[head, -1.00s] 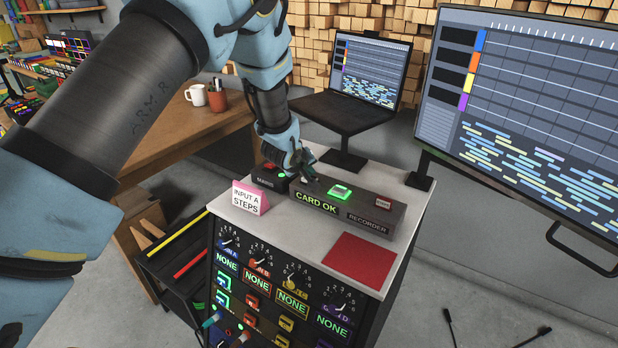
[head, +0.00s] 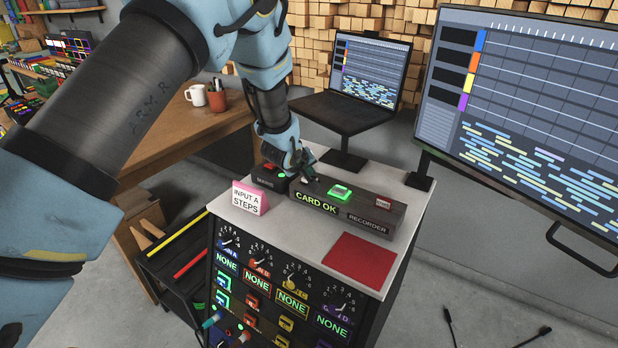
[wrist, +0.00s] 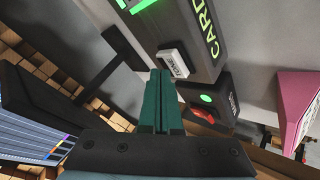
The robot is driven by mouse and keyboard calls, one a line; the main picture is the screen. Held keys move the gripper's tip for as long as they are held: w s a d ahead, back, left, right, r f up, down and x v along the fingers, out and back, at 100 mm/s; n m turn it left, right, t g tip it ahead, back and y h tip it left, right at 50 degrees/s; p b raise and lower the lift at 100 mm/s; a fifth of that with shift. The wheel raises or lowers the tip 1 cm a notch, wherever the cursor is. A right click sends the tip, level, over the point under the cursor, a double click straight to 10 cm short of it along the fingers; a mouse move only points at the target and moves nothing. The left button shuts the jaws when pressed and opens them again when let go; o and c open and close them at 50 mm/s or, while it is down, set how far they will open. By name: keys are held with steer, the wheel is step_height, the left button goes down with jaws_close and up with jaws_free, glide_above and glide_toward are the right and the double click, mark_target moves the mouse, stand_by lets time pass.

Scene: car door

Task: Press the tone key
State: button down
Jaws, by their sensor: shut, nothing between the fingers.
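The tone key is a small pale key (wrist: 172,62) with dark lettering on the dark recorder box (head: 348,204). In the wrist view it lies just beyond my fingertips. My gripper (wrist: 161,74) has its green fingers shut together with nothing between them. In the head view my gripper (head: 309,178) points down at the left end of the recorder box and largely hides the key. I cannot tell whether the fingertips touch it. The box shows a green "CARD OK" label (head: 316,203).
A lit green key (head: 340,192) and another key (head: 383,203) sit on the same box. A small mains box (head: 272,180) with red and green buttons stands close left. A pink "INPUT A STEPS" sign (head: 250,198) and a red mat (head: 360,262) are on the white top.

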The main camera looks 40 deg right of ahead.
steer(key=shift+f, duration=0.2)
steer(key=shift+f+b, duration=0.3)
steer(key=shift+b, duration=0.25)
steer(key=shift+r, duration=0.45)
stand_by(0.3)
steer(key=shift+r+p, duration=1.75)
steer(key=shift+r, duration=1.3)
